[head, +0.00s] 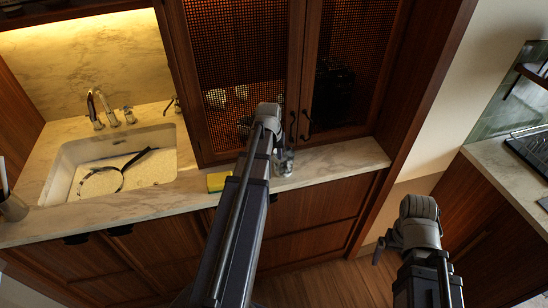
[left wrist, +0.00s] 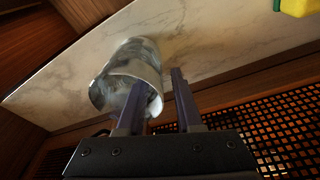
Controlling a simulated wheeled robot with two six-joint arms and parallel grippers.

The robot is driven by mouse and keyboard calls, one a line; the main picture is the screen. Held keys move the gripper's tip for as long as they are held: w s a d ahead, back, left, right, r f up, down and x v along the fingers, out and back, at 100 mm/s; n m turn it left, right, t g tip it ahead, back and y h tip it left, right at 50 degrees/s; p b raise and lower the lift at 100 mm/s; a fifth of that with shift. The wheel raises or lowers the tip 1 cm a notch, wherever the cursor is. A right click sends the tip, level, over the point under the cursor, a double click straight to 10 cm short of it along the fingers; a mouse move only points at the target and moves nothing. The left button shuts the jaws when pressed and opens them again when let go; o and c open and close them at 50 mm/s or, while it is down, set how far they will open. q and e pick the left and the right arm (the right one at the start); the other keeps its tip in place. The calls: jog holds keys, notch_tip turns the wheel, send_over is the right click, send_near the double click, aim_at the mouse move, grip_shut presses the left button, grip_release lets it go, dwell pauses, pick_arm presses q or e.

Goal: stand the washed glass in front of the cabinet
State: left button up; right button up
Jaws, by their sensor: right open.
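The clear glass (head: 284,163) stands on the marble counter in front of the cabinet (head: 250,85), close to the counter's front edge. In the left wrist view the glass (left wrist: 112,82) shows with its open mouth toward the camera. My left gripper (left wrist: 159,79) is open at the glass. One finger overlaps the glass's mouth and the other is beside it; I cannot tell whether either touches it. In the head view my left arm hides most of that gripper. My right gripper (head: 380,250) is open and empty, low at the right, away from the counter.
A sink (head: 160,178) with a faucet (head: 100,108) is at the left. A yellow sponge (head: 217,181) lies on the counter left of the glass. The counter (head: 345,155) right of the glass is clear. Another counter (head: 500,172) is at the far right.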

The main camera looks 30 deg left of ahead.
pick_arm(q)
notch_tip(320, 180, up, 12)
jog(key=s+p, duration=0.2)
jog(key=p, duration=1)
jog(key=shift+s+d, duration=0.15)
jog(key=shift+d, duration=0.1)
jog(key=s+d+m, duration=0.3)
jog(key=d, duration=0.8)
jog(key=s+d+m+g, duration=0.1)
jog(key=s+d+m, duration=0.2)
jog(key=d, duration=0.9)
jog(key=s+d+m+g, duration=0.1)
jog(key=s+d+m, duration=0.2)
jog(key=d, duration=0.8)
jog(key=shift+s+d+y, duration=0.35)
jog(key=shift+s+y, duration=0.05)
jog(key=shift+s, duration=0.75)
jog(key=shift+f, duration=0.1)
